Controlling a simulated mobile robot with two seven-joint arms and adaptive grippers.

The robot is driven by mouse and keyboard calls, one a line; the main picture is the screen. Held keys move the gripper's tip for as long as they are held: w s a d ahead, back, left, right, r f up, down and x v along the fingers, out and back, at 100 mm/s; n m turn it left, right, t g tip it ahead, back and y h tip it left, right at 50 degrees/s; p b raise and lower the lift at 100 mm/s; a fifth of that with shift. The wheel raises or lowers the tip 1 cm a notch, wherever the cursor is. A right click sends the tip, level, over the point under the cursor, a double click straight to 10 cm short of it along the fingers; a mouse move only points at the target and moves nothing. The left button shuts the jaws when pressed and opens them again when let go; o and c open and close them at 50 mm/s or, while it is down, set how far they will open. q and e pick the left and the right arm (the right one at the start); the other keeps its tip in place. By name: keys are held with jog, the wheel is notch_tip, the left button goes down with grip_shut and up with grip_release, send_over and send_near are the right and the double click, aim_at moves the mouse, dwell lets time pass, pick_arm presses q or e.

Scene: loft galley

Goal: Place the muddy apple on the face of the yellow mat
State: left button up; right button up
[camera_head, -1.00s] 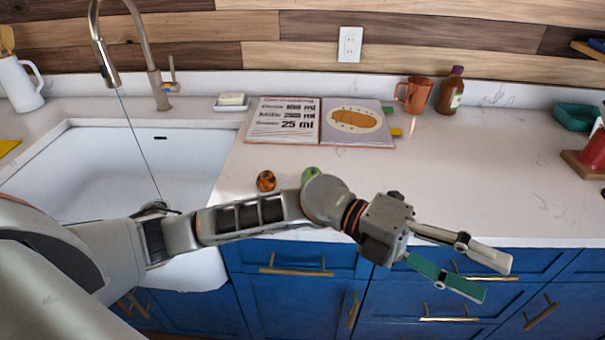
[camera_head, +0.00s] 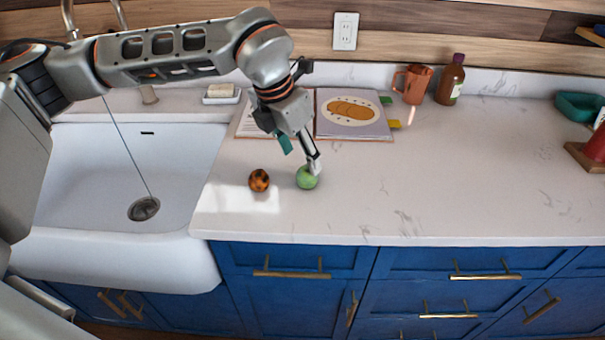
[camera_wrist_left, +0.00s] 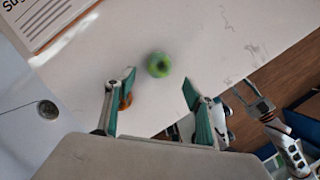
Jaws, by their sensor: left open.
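A green apple (camera_head: 306,179) with a dark patch on top sits on the pale counter; it also shows in the left wrist view (camera_wrist_left: 159,64). An orange round fruit with dark blotches (camera_head: 259,180) sits just left of it, partly hidden behind a finger in the left wrist view (camera_wrist_left: 126,102). I cannot tell for certain which is the muddy apple. My left gripper (camera_head: 300,154) is open and empty, pointing down close above the green apple. My right gripper (camera_wrist_left: 259,104) shows small in the left wrist view, low and off the counter. I see no yellow mat now.
A sink (camera_head: 120,180) lies left of the fruit. An open cookbook (camera_head: 352,132) lies behind them, with a soap dish (camera_head: 221,97) near it. A copper mug (camera_head: 412,84) and brown bottle (camera_head: 451,80) stand at the back. The counter's right middle is clear.

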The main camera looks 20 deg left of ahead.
aim_at(305, 171)
pick_arm(q)
jog(key=shift+p+x, duration=0.5)
jog(key=shift+x, duration=3.35)
jog(key=shift+a, duration=0.1)
jog(key=c, duration=1.2)
jog(key=shift+c, duration=0.6)
jog(key=shift+r, duration=0.15)
